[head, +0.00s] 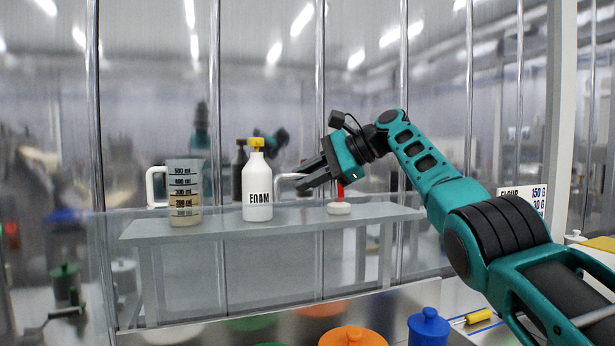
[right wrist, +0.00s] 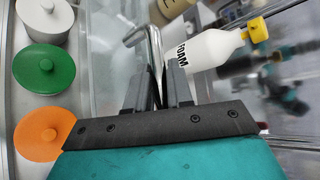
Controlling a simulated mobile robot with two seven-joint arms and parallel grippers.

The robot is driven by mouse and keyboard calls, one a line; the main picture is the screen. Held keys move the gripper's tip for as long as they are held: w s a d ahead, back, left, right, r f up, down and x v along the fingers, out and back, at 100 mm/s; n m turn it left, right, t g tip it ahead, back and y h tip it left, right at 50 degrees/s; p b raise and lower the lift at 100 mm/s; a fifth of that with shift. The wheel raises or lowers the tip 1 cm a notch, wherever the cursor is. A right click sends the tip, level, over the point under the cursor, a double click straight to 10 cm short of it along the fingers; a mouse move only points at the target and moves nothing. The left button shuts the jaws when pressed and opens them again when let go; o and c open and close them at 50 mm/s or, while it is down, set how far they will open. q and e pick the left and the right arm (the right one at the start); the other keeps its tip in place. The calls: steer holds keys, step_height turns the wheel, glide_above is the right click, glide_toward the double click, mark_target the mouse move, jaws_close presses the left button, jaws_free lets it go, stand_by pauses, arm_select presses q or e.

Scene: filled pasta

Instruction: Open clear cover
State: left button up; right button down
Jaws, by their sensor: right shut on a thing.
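The clear cover (head: 250,272) is a see-through panel in front of the grey shelf in the head view. Part of it also shows in the right wrist view (right wrist: 104,62). A pale bar handle (head: 287,177) shows beside the foam bottle; in the right wrist view it is a bent metal bar (right wrist: 153,45). My right gripper (head: 303,180) reaches in from the right, and its fingers are closed around the end of this handle (right wrist: 163,85). How far the cover stands open is hard to tell. My left gripper is out of view.
A white FOAM bottle (head: 257,195) with a yellow cap and a measuring jug (head: 185,190) stand on the grey shelf (head: 215,233). A small white round item (head: 339,209) sits beneath my right gripper. Lidded containers, orange (head: 352,337) and blue (head: 428,328), stand below.

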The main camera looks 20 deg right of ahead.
steer(key=c, duration=1.1)
jaws_free()
steer(key=b+v, duration=0.1)
steer(key=v, duration=1.2)
